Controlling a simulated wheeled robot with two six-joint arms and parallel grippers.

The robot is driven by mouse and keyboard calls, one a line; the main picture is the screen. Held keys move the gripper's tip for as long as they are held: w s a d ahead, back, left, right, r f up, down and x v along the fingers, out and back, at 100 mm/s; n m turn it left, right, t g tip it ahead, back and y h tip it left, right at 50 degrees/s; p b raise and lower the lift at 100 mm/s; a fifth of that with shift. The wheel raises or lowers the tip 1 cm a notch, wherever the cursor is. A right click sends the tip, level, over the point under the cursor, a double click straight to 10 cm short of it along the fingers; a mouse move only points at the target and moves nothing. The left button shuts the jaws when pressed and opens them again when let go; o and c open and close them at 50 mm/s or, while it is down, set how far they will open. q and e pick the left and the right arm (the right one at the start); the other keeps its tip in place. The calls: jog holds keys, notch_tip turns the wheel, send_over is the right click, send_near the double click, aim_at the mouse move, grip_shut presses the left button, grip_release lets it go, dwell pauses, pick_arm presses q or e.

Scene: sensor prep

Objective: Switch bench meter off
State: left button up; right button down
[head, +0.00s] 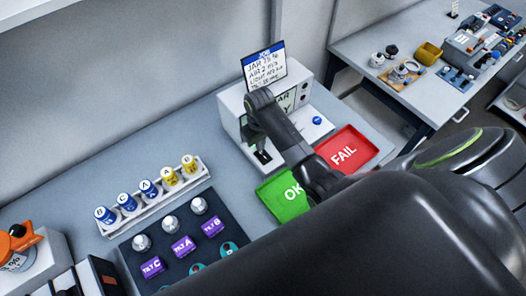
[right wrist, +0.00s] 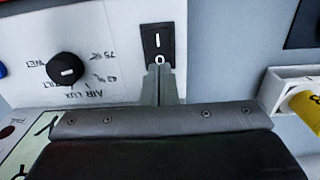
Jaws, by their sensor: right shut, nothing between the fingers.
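The bench meter (head: 232,104) is a white box on the bench, with a job card standing on top. My right arm covers part of its front. In the right wrist view its panel (right wrist: 110,25) carries a black rocker switch (right wrist: 152,40) marked I and O, and a black knob (right wrist: 67,67). My right gripper (right wrist: 160,72) is shut and empty, with its fingertips at the lower, O end of the switch. I cannot tell whether they touch or press it. In the head view the right gripper (head: 262,154) is at the meter's lower front. My left gripper is not in view.
A green OK tray (head: 272,200) and a red FAIL tray (head: 362,139) lie beside the meter, partly under my right arm. A white rack (head: 135,222) of blue and yellow vials and a dark mat (head: 210,222) with purple blocks stand left.

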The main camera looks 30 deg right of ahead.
jog(key=shift+f+b, duration=0.4)
jog(key=shift+f, duration=0.55)
dwell(0.4)
notch_tip(320, 180, up, 3)
jog(key=shift+f+p, duration=0.2)
jog(key=shift+p, duration=0.9)
jog(key=shift+r, duration=2.25)
jog(key=shift+s+f, duration=0.1)
